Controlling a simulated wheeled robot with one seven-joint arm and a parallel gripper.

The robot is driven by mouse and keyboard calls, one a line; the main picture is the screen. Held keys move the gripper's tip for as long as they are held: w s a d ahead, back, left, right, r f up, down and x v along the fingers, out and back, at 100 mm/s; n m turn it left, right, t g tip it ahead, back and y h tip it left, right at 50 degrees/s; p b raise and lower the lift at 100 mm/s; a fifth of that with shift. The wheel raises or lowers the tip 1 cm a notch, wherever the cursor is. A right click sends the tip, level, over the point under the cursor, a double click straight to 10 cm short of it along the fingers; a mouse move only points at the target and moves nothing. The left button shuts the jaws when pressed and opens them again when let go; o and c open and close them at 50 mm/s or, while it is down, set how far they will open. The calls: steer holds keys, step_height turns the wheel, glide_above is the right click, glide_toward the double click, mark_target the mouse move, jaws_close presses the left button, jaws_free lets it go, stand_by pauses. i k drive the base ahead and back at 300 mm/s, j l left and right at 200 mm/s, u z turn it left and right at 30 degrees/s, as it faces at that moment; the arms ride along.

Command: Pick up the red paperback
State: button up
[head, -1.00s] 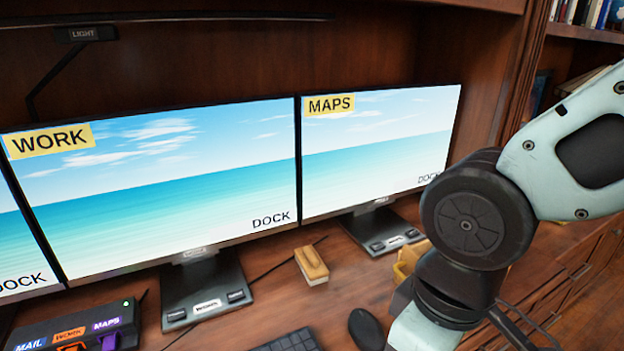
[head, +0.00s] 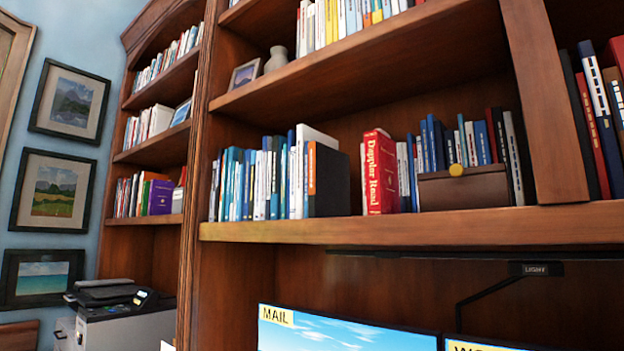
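A thick red book (head: 380,172) with white lettering on its spine, reading roughly "Dappler Road", stands upright on the shelf above the monitors in the head view. White and blue books stand close on its right, and a narrow gap lies to its left. Whether it is a paperback I cannot tell. Other red spines stand at the far right shelf (head: 614,55). My gripper and arm are not in view.
A wooden box with a yellow knob (head: 464,187) sits right of the red book. A black book (head: 328,180) stands left of it. Below are a monitor marked MAIL (head: 345,330) and a lamp arm (head: 500,290). A printer (head: 118,312) stands at lower left.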

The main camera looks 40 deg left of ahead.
mark_target(381, 166)
steer(key=u, duration=1.25)
